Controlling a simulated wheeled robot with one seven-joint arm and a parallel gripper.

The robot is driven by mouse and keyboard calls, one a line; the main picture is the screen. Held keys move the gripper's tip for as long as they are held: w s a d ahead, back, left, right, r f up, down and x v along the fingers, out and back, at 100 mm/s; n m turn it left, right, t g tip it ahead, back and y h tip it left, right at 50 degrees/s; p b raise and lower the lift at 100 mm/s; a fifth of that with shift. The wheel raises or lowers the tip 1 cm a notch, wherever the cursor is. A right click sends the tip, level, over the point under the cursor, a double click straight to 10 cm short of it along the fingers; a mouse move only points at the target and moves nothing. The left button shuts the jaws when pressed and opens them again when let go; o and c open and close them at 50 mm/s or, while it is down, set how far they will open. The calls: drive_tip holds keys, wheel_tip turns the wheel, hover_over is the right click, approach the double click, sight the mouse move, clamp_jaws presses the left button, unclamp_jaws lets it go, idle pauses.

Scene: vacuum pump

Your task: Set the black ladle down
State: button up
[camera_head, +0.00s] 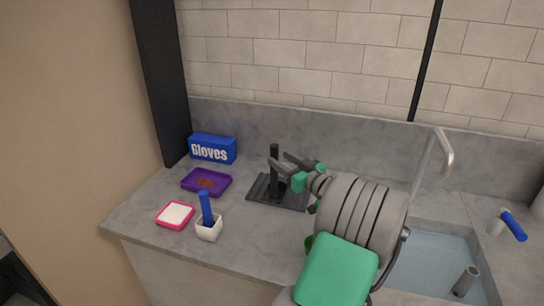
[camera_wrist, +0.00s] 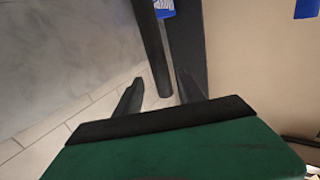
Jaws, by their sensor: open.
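A black upright handle (camera_head: 274,155), which looks like that of the black ladle, rises from a black mat or tray (camera_head: 298,204) on the counter. Its lower end is hard to make out against the black. My gripper (camera_head: 280,160) is at the upper part of this handle, with its fingers apart. In the wrist view, the black handle (camera_wrist: 152,40) comes in from the top and ends between the two open fingers (camera_wrist: 160,78). A gap shows on its left; on the right the finger is close, and I cannot tell if they touch.
A blue gloves box (camera_head: 213,149), a purple tray (camera_head: 206,182), a pink-and-white block (camera_head: 175,215) and a white cup (camera_head: 209,230) with a blue handle stand to the left. A sink (camera_head: 440,262) lies right. A tiled wall stands behind.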

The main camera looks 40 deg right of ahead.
drive_tip(key=s, duration=0.5)
drive_tip(key=shift+s+a, duration=0.4)
